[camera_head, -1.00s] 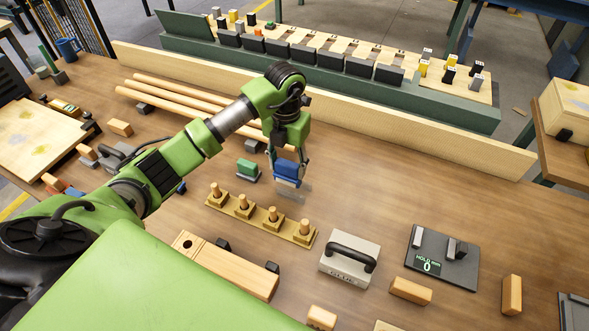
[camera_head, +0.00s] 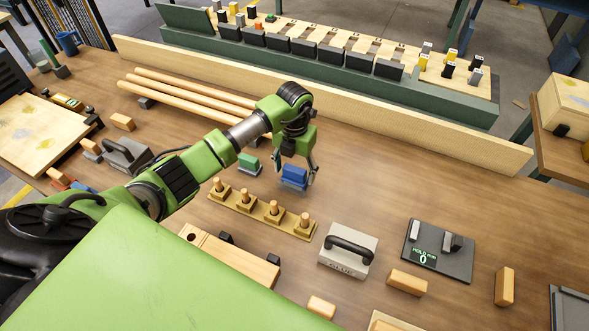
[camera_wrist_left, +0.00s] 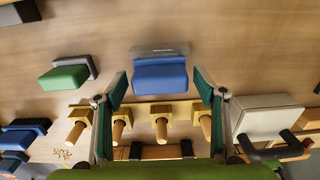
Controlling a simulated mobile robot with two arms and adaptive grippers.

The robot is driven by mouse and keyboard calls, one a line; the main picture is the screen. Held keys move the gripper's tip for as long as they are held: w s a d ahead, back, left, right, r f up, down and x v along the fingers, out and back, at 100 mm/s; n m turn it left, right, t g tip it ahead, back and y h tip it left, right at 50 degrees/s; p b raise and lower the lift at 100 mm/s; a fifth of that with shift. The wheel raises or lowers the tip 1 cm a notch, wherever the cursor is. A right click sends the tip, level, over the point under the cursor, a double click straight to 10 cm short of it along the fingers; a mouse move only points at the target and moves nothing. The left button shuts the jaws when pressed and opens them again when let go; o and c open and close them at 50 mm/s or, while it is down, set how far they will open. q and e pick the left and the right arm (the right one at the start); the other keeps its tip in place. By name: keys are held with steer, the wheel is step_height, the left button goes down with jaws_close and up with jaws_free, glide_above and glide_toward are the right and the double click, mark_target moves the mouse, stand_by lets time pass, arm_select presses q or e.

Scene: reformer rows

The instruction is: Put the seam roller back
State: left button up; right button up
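I cannot tell for sure which thing is the seam roller. A blue-handled tool (camera_head: 293,176) with a thin metal plate sits on the bench behind a wooden rack (camera_head: 236,206) with several upright pegs. My left gripper (camera_head: 296,182) is open over this blue tool, one finger on each side. In the left wrist view the blue tool (camera_wrist_left: 160,76) lies between and beyond the spread fingers, with a gap on both sides. A green-handled block (camera_head: 249,164) stands to its left. My right gripper is not in view.
A white block with a black handle (camera_head: 348,250) and a dark device reading 0 (camera_head: 440,250) stand to the right. Long wooden rods (camera_head: 190,95) lie behind the arm. A pale board (camera_head: 330,107) edges the bench's back. Bench right of the gripper is clear.

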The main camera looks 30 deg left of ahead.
arm_select(q)
steer(key=shift+r, duration=0.15)
step_height(320, 180, up, 12)
steer(key=b, duration=0.3)
steer(key=shift+b, duration=0.35)
steer(key=shift+s, duration=0.1)
